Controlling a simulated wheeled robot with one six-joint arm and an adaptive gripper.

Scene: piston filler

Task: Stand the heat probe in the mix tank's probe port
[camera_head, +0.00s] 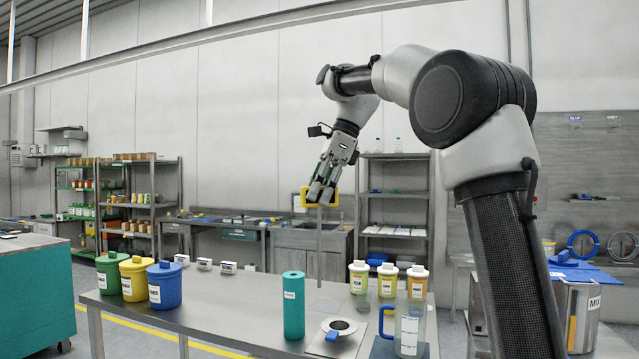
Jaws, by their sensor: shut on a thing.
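My gripper (322,193) is shut on the heat probe (334,200), a yellow frame-like handle with a thin grey rod pointing straight down. The probe hangs upright above the steel table, apart from everything below it.
Shelves and counters line the back wall.

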